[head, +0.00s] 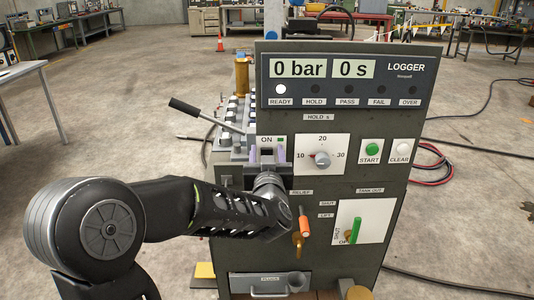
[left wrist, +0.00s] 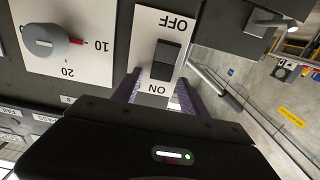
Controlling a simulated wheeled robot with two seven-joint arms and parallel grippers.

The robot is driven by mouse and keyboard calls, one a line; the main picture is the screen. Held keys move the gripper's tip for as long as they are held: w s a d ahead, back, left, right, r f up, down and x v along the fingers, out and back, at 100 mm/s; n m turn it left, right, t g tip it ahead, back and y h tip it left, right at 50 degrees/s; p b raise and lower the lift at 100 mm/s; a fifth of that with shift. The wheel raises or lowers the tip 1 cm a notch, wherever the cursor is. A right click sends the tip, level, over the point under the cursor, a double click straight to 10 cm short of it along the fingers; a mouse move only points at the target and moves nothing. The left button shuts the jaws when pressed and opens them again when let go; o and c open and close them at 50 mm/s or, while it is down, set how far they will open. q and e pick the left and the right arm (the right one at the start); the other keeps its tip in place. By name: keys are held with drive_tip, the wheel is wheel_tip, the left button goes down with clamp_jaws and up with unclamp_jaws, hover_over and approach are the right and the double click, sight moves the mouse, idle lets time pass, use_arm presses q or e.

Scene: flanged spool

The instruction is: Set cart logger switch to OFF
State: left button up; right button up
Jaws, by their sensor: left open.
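The logger switch (left wrist: 166,60) is a dark rocker on a white plate marked OFF and ON, upside down in the left wrist view. I cannot tell for sure which way it is tipped. My left gripper (left wrist: 158,92) is open, its two purple-grey fingers at the ON end of the plate, one to each side. I cannot tell whether they touch it. In the head view my left gripper (head: 268,157) hides the rocker. My right gripper is not in view.
The cart panel (head: 340,120) carries a HOLD dial (head: 321,159), a green START button (head: 372,148) and a white CLEAR button (head: 402,148). A lever (head: 200,115) juts out left of the panel. An orange handle (head: 304,226) and a green handle (head: 356,229) are lower down.

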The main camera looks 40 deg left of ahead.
use_arm(q)
drive_tip(key=shift+c, duration=0.4)
clamp_jaws()
drive_tip(key=t+b, duration=0.1)
drive_tip(key=b, duration=0.3)
drive_tip(key=f+t+y+b, duration=0.1)
drive_tip(key=b, duration=0.4)
drive_tip(key=t+y+b, duration=0.1)
drive_tip(key=b, duration=0.4)
drive_tip(key=shift+s+d+f, duration=0.3)
drive_tip(key=shift+f, duration=0.05)
drive_tip(key=shift+r+b, duration=0.15)
drive_tip(key=shift+b, duration=0.3)
drive_tip(key=shift+r+y, duration=0.2)
drive_tip(key=shift+y, duration=0.1)
drive_tip(key=shift+o, duration=0.4)
unclamp_jaws()
